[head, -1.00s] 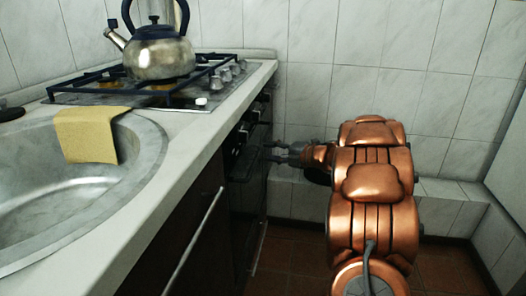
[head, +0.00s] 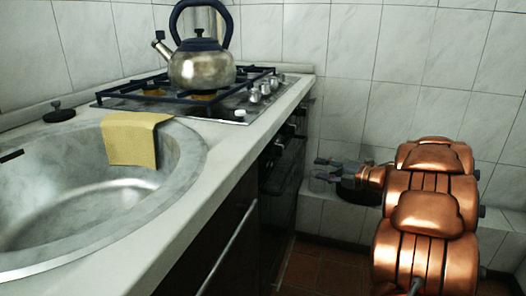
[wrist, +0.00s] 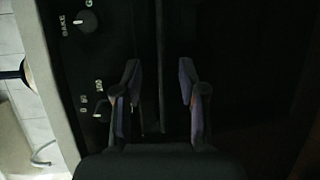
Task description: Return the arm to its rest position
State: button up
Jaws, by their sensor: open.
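My gripper (head: 320,169) is at the end of my copper arm, low in front of the dark oven front (head: 283,200) in the head view. In the wrist view my gripper (wrist: 160,78) has its two fingers spread apart, with nothing between them. Behind the fingers is a dark panel with a knob (wrist: 86,22) marked "BAKE" and a temperature dial (wrist: 102,108). The fingers look apart from the panel, though the dim wrist view makes the distance hard to tell.
A steel kettle (head: 203,68) stands on the hob (head: 180,100). A yellow cloth (head: 133,140) hangs over the rim of the sink (head: 70,215). A black lid-like piece (head: 59,113) lies behind the sink. A tiled wall and ledge (head: 340,215) stand behind my arm.

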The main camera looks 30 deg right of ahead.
jog(key=w+d+r+m+h+p, duration=0.1)
jog(key=w+r+m+h+p, duration=0.25)
jog(key=r+p, duration=0.35)
jog(key=w+d+r+m+h+p, duration=0.1)
jog(key=w+r+m+h+p, duration=0.2)
jog(key=r, duration=0.7)
jog(key=s+a+r+m+g+h+p, duration=0.35)
jog(key=s+r+m+h+p, duration=0.3)
jog(key=r+m+p, duration=0.35)
jog(key=s+a+r+m+g+y+p, duration=0.2)
jog(key=s+a+g+p, duration=0.4)
jog(key=s+a+p, duration=0.4)
jog(key=s+a+r+m+g+y+p, duration=0.3)
jog(key=s+a+g+p, duration=0.4)
jog(key=s+a, duration=1.4)
jog(key=s+m+y+p, duration=0.1)
jog(key=s+y+p, duration=0.1)
jog(key=s+p, duration=0.2)
jog(key=shift+s+a+r+m, duration=0.2)
jog(key=shift+s+r+m, duration=0.15)
jog(key=shift+s, duration=0.45)
